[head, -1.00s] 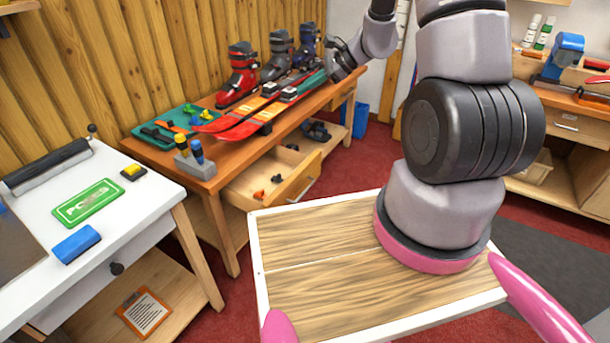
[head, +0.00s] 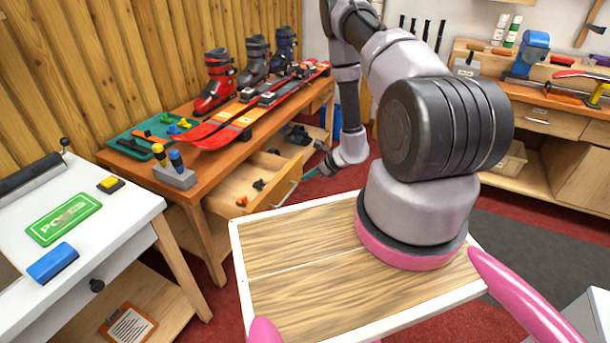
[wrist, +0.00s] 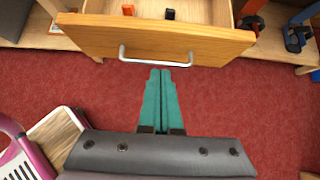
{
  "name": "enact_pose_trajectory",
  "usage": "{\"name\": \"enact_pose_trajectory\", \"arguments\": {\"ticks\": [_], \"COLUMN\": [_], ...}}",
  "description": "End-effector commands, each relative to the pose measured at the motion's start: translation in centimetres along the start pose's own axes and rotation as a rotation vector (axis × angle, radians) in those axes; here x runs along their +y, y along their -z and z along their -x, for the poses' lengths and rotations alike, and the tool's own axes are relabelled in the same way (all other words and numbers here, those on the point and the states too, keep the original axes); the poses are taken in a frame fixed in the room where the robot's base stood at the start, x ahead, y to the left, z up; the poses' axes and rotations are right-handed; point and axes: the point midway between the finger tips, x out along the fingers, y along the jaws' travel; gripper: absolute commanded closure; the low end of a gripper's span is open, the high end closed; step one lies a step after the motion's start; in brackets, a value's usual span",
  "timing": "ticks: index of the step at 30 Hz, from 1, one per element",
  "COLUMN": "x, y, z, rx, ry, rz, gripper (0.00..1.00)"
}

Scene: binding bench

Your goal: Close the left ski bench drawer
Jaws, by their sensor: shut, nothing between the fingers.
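The left ski bench drawer (head: 226,202) is pulled open from the wooden ski bench (head: 205,166) in the head view, with a few small orange and dark items inside. In the wrist view the drawer front (wrist: 215,46) crosses the top, with its metal handle (wrist: 156,58) facing me. My gripper (wrist: 160,72) has teal fingers that are together and empty. The fingertips point at the drawer front, just below the handle in the picture. I cannot tell whether they touch it. In the head view my gripper (head: 312,172) is beside the drawer's right end.
Skis (head: 245,112) and several ski boots (head: 217,82) are on the bench top. A white table (head: 110,225) stands at the left. Another wooden bench (head: 560,125) is at the back right. Red floor (wrist: 240,110) lies clear in front of the drawer.

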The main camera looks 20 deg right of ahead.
Motion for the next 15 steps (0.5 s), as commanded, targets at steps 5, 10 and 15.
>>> {"name": "enact_pose_trajectory", "arguments": {"ticks": [5, 10, 15], "x": [0.2, 0.2, 0.1], "y": [0.0, 0.0, -2.1], "z": [-4.1, -7.5, -9.1], "rx": [-0.001, -0.001, -0.002], "ry": [-0.004, -0.004, -0.003], "rz": [0.003, 0.002, 0.003], "gripper": [1.0, 1.0, 1.0]}}
